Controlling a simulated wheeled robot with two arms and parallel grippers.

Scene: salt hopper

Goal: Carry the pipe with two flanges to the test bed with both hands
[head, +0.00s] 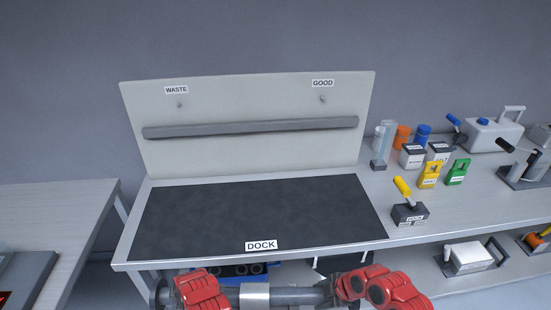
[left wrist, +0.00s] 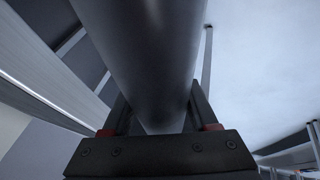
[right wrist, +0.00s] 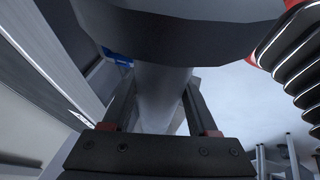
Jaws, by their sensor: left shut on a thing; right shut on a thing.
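The grey pipe (head: 295,297) lies level across the bottom of the head view, with a pale band around its middle. A flange (head: 158,293) shows at its left end; my right arm partly hides the other end. My left gripper (left wrist: 158,115) is shut around the pipe (left wrist: 155,55) in the left wrist view. My right gripper (right wrist: 160,110) is shut around the pipe (right wrist: 160,95) in the right wrist view, close beside a wide dark flange (right wrist: 175,35). I cannot tell which surface is the test bed.
A bench ahead has a bare dark mat (head: 250,212) marked DOCK and a back panel (head: 245,100) marked WASTE and GOOD. Another table (head: 60,205) stands at left.

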